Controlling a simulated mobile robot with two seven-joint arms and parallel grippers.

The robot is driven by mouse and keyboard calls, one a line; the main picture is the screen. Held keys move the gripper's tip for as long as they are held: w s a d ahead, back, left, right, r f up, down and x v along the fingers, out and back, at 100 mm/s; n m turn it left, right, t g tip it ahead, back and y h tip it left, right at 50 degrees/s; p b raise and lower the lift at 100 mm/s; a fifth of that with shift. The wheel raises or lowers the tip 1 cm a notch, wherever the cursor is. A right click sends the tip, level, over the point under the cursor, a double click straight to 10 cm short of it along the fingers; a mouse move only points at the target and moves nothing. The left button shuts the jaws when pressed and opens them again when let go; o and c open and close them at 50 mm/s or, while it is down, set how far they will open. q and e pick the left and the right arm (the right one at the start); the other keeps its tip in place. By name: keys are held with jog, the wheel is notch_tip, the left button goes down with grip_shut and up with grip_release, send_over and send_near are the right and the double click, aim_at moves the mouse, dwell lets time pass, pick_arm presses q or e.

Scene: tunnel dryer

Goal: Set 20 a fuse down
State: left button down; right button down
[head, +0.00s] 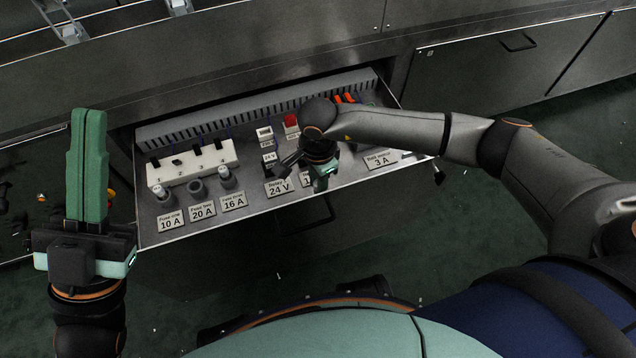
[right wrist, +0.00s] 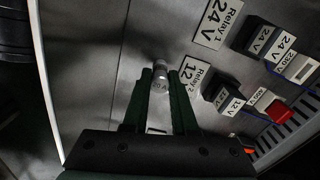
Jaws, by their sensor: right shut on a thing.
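My right gripper (right wrist: 161,75) is shut on a small pale cylindrical fuse (right wrist: 160,84) with "20 A" lettering. In the right wrist view the fuse sits between the fingertips over the grey panel. I cannot tell whether it touches the panel. In the head view my right gripper (head: 321,183) is over the tray near the "Relay 1 24 V" label, and the fuse is hidden. The 20 A fuse holder (head: 197,190) shows a dark top. The 10 A holder (head: 164,197) and 16 A holder (head: 226,178) stand beside it, with pale tops. My left gripper (head: 88,165) points upward, shut and empty, left of the tray.
The pulled-out tray (head: 150,237) carries a white switch block (head: 192,163), a ribbed grey strip (head: 250,105), a red button (head: 290,119) and relays. In the right wrist view, relay blocks and labels lie right of the fuse; the panel left of it is bare.

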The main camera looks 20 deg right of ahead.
jog(key=shift+f, duration=0.2)
jog(key=c, duration=0.7)
grip_release()
jog(key=shift+r, duration=0.1)
jog(key=shift+r, duration=0.1)
